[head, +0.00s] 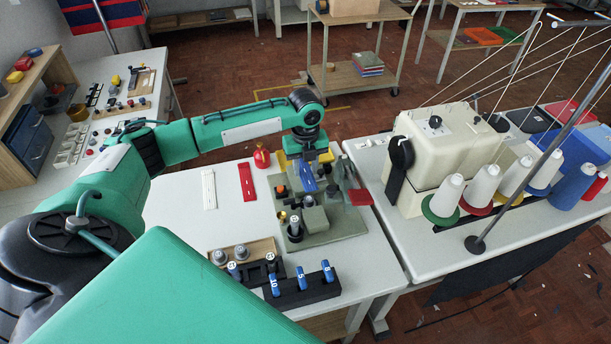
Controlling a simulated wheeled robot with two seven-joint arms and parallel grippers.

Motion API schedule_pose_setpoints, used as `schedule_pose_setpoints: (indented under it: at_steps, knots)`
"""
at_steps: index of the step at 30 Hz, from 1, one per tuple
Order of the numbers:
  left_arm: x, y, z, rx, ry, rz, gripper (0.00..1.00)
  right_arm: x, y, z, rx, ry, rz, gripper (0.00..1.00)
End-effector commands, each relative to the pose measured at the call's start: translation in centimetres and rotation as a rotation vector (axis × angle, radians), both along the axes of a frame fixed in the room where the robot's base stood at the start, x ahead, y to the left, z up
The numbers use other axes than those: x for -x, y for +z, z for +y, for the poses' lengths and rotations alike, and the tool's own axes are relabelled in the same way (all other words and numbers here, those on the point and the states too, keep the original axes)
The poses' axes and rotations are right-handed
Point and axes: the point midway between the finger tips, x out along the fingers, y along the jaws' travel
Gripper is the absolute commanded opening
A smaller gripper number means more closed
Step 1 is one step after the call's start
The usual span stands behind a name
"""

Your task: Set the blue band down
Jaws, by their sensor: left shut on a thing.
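My left gripper (308,168) points down over the grey-green fixture (345,226) on the white table. It is shut on the blue band (306,181), a short blue piece that shows just under the jaws. The jaws and wrist hide part of the band, and I cannot tell whether it touches the fixture. A white band (209,188) and a red band (247,182) lie flat on the table to the left of the fixture. My right gripper is not in view.
A black block (318,290) with blue numbered pieces stands at the front, beside a wooden holder (258,249). A red bottle (261,156) stands behind the red band. The sewing machine (440,150) with thread cones stands right. Bare table (190,225) lies left of the fixture.

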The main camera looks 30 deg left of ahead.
Motion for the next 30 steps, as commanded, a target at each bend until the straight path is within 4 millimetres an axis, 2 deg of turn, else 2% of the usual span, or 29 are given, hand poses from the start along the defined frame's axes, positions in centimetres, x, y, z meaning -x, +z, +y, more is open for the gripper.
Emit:
schedule_pose_setpoints:
  at_steps: [7,14,30]
  knots:
    - [0.0,-1.9,0.0,-0.001,0.000,0.002,0.14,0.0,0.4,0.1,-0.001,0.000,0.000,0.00]
    - [0.0,-5.0,0.0,0.000,0.001,0.001,0.14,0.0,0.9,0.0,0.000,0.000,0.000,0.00]
    - [0.0,-6.0,0.0,-0.001,0.001,0.001,0.14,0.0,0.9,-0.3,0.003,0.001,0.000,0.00]
